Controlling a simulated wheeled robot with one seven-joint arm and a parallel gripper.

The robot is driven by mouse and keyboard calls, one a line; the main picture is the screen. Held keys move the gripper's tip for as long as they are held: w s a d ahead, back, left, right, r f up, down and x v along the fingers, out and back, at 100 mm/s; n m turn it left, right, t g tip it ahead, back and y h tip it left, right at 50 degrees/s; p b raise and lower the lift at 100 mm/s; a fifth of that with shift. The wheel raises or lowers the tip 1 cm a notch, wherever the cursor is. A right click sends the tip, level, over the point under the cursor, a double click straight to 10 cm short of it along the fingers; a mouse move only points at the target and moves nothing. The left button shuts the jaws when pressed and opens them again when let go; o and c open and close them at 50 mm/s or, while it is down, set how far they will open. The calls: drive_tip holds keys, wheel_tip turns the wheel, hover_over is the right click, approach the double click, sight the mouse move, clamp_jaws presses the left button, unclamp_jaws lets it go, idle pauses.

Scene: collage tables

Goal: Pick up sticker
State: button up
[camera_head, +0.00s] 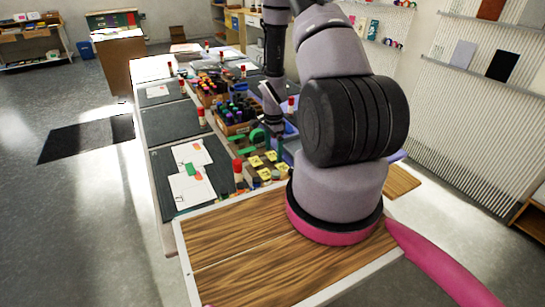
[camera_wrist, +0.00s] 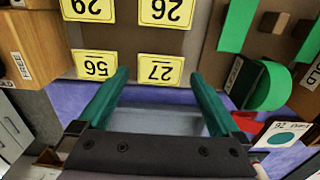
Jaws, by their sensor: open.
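Several yellow stickers with black numbers show upside down in the wrist view, on a brown board (camera_wrist: 125,40). Sticker 56 (camera_wrist: 95,66) and sticker 27 (camera_wrist: 160,70) are nearest my gripper (camera_wrist: 159,76). Sticker 29 (camera_wrist: 88,9) and sticker 26 (camera_wrist: 166,12) are farther up the picture. My gripper is open with two green fingers and nothing between them. The left fingertip is just beside sticker 56 and the right one just beside sticker 27. I cannot tell how high they are above the board. In the head view the yellow stickers (camera_head: 256,161) are small among table clutter.
Green shapes (camera_wrist: 237,25), a green roll (camera_wrist: 270,88) and a white card with a green dot (camera_wrist: 281,134) lie to the right. A wooden box (camera_wrist: 30,45) stands at left. Markers (camera_head: 238,108) crowd the table's middle. The dark mat (camera_head: 172,120) at left is clear.

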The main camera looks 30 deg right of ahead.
drive_tip(key=shift+f, duration=0.25)
idle(0.4)
drive_tip(key=shift+c, duration=0.3)
drive_tip(key=c, duration=0.8)
